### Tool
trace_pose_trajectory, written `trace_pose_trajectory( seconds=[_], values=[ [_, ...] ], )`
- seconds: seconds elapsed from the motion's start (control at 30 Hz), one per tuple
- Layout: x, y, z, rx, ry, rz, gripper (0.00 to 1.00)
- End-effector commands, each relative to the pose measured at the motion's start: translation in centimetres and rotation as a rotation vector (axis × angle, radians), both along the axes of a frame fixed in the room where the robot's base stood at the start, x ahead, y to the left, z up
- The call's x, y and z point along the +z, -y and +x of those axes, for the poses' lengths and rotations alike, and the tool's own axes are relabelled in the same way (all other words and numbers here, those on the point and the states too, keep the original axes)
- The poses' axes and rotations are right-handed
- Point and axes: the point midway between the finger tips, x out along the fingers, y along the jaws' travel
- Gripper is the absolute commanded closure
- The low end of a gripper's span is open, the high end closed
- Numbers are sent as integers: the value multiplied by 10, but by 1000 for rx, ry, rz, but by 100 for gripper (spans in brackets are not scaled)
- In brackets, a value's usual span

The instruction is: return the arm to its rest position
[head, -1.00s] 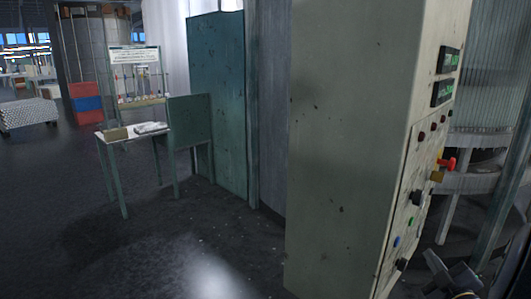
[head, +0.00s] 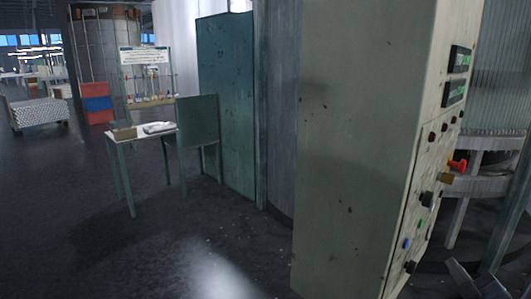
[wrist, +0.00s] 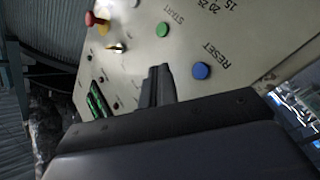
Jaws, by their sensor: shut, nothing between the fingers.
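My gripper (wrist: 160,74) is shut and empty in the wrist view, its dark fingers pressed together. It points at the face of a pale control cabinet (wrist: 130,75); a gap seems to lie between them, but I cannot tell how wide. A green START button (wrist: 162,30) and a blue RESET button (wrist: 200,71) show just beyond the fingertips. In the head view a dark part of my arm (head: 475,283) shows at the bottom right edge, below the cabinet's button panel. The rest of the arm is out of that view.
The tall cabinet (head: 360,150) fills the right of the head view, with a red knob (head: 457,166) sticking out. A small table (head: 150,138), a teal panel (head: 225,105) and red and blue boxes (head: 95,103) stand further left. The dark floor (head: 80,240) at left is open.

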Motion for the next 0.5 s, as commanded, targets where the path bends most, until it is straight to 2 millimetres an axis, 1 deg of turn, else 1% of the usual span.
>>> trace_pose_trajectory(
  seconds=[0.3,0.37,0.5],
  values=[
    [0,-32,36,5,-1,1,100],
    [-5,-29,33,0,1,-1,100],
    [-5,-28,32,0,1,-2,100]
  ],
)
